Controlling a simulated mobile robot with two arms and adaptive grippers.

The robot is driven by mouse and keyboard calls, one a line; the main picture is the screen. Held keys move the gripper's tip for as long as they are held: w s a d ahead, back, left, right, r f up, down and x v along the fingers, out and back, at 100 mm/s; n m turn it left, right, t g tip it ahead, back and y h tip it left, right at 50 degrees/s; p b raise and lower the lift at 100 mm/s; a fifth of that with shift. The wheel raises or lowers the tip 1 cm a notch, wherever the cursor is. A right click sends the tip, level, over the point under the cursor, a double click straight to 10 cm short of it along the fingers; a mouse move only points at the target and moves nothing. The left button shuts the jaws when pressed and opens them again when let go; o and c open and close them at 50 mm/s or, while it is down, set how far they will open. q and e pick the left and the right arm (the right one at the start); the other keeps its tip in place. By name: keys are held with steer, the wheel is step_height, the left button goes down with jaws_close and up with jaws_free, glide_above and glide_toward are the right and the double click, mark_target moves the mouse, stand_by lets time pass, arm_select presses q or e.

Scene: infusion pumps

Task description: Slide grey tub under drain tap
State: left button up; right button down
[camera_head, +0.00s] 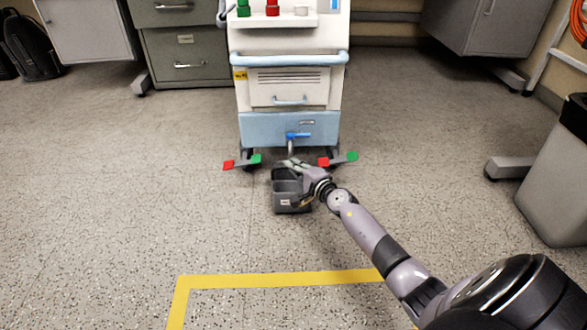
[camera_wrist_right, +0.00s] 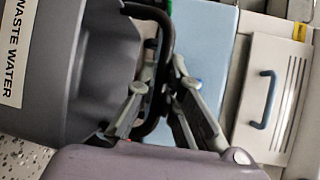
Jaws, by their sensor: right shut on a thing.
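The grey tub (camera_head: 291,199) sits on the floor in front of the cart (camera_head: 290,88). In the right wrist view the tub (camera_wrist_right: 98,75) fills the left side, with a "WASTE WATER" label and a dark handle (camera_wrist_right: 165,35). The drain tap (camera_head: 297,136) has a blue lever and projects from the cart's blue lower panel, just behind the tub. My right gripper (camera_head: 290,165) is at the tub's top; in the wrist view its fingers (camera_wrist_right: 160,100) are closed around the handle. My left gripper is not visible.
Red and green pedals (camera_head: 242,162) stick out left of the tub, and another pair (camera_head: 338,159) to its right. A grey bin (camera_head: 556,175) stands at right. Yellow tape (camera_head: 280,280) marks the near floor. Open floor lies left of the tub.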

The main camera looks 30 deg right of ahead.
steer(key=shift+f, duration=0.3)
steer(key=c, duration=1.6)
jaws_free()
steer(key=shift+c, duration=0.2)
steer(key=shift+f, duration=0.1)
steer(key=shift+s, duration=0.1)
steer(key=s+r, duration=0.2)
steer(key=s, duration=0.9)
steer(key=shift+s, duration=0.35)
